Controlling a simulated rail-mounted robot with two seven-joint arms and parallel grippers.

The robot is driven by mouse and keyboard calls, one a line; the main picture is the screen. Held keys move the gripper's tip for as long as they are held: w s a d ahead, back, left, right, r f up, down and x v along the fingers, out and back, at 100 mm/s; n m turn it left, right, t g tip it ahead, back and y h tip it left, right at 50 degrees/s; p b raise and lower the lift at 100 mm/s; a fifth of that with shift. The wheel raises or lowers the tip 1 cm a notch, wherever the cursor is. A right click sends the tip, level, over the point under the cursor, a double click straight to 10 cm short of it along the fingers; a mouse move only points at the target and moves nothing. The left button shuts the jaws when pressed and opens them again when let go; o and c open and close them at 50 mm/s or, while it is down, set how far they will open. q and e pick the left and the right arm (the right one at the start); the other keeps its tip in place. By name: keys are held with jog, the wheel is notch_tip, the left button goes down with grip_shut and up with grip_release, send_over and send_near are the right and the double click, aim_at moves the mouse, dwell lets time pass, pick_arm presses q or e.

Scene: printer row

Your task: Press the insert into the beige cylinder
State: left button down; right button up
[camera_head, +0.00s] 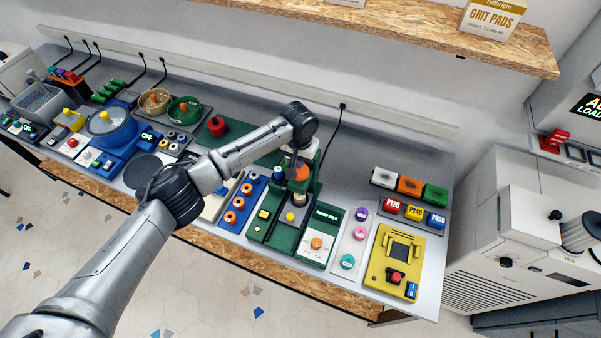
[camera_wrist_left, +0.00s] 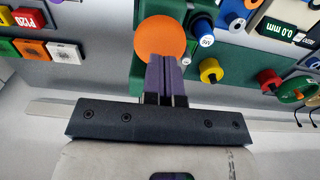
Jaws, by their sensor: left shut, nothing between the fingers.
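The green press (camera_head: 283,213) stands in the middle of the bench. A small beige-grey cylinder (camera_head: 299,199) sits under its head; any insert in it is too small to make out. An orange round knob (camera_head: 302,173) tops the press, and it also shows in the wrist view (camera_wrist_left: 161,36). My left gripper (camera_head: 293,166) is above the press beside this knob. In the wrist view its purple fingers (camera_wrist_left: 165,75) are together and empty, overlapping the knob's edge. I cannot tell if they touch it. My right gripper is out of view.
A green panel (camera_head: 318,238) with an orange button and a yellow device (camera_head: 395,263) stand right of the press. A blue tray (camera_head: 240,203) with orange-ringed parts lies left. Coloured grit blocks (camera_head: 409,186) stand at the back right. A wooden shelf (camera_head: 420,30) hangs above.

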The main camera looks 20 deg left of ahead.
pick_arm(q)
jog(key=shift+f, duration=0.3)
